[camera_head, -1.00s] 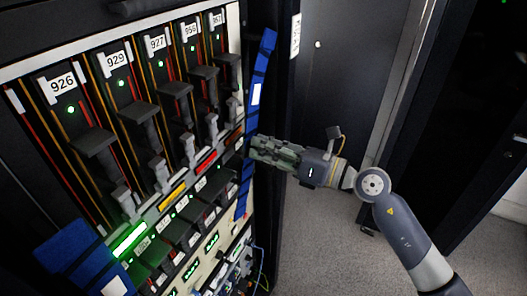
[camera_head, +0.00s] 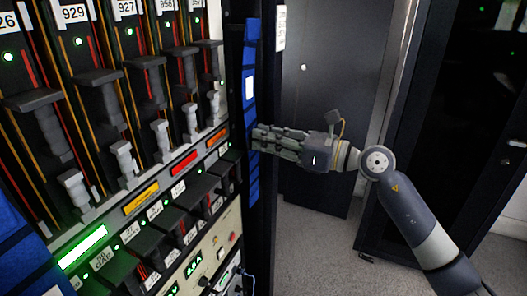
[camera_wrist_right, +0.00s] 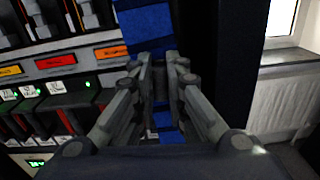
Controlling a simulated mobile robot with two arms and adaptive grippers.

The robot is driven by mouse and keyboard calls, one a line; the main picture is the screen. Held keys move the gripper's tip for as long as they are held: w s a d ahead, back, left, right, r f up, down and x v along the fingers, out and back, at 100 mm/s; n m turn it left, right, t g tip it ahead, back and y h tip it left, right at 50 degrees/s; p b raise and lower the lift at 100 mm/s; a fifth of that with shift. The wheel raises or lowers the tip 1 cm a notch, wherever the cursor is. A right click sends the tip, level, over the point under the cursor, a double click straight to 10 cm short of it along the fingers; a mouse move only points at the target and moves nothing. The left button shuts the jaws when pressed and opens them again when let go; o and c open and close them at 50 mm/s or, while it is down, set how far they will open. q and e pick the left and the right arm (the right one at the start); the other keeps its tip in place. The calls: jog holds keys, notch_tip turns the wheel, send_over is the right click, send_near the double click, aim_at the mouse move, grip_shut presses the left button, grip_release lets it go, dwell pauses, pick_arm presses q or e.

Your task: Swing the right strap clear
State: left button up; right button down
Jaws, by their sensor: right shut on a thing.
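The right strap (camera_head: 251,55) is a long blue band with a white patch, hanging upright along the right edge of the rack. My right gripper (camera_head: 258,138) reaches it from the right, at about mid-length. In the right wrist view the fingers (camera_wrist_right: 160,68) are closed on the strap (camera_wrist_right: 146,24), which shows above and below them. The fingers hide the gripped part. Another blue strap (camera_head: 18,240) shows partly at the lower left. My left gripper is not in view.
The rack of numbered modules (camera_head: 110,85) with grey levers and lit labels fills the left. A dark cabinet (camera_head: 325,90) stands behind my right gripper, and a dark open-looking frame (camera_head: 455,130) is at the right. Grey floor (camera_head: 310,240) lies clear below my arm.

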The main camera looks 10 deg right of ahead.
dwell(0.3)
jog(key=c, duration=1.6)
grip_release()
jog(key=shift+d, duration=0.15)
jog(key=v, duration=1.1)
jog(key=shift+s+d, duration=0.25)
jog(key=shift+d, duration=0.05)
jog(key=shift+c, duration=0.3)
